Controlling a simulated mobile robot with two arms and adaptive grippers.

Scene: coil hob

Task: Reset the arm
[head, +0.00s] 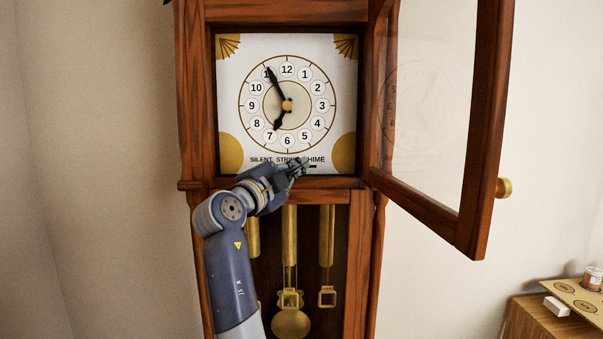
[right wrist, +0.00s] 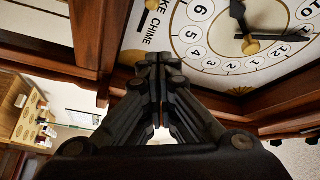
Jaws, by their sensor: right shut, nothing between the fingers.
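My right gripper (head: 303,163) is shut and empty at the lower edge of the clock dial (head: 228,110), just below the "SILENT STRIKE CHIME" lettering. Its fingertips cover part of that strip, and a short black mark (head: 313,166) shows beside them. I cannot tell whether they touch it. In the right wrist view the closed fingers (right wrist: 153,62) point at the dial's bottom edge, beside the word "CHIME". The long hand (head: 275,82) points at 11 and the short hand (head: 278,121) near 7. My left gripper is not in view.
Brass weights (head: 290,235) and a pendulum (head: 290,323) hang below the dial. A wooden cabinet (head: 545,322) with small items stands at the lower right. Bare wall lies to the left.

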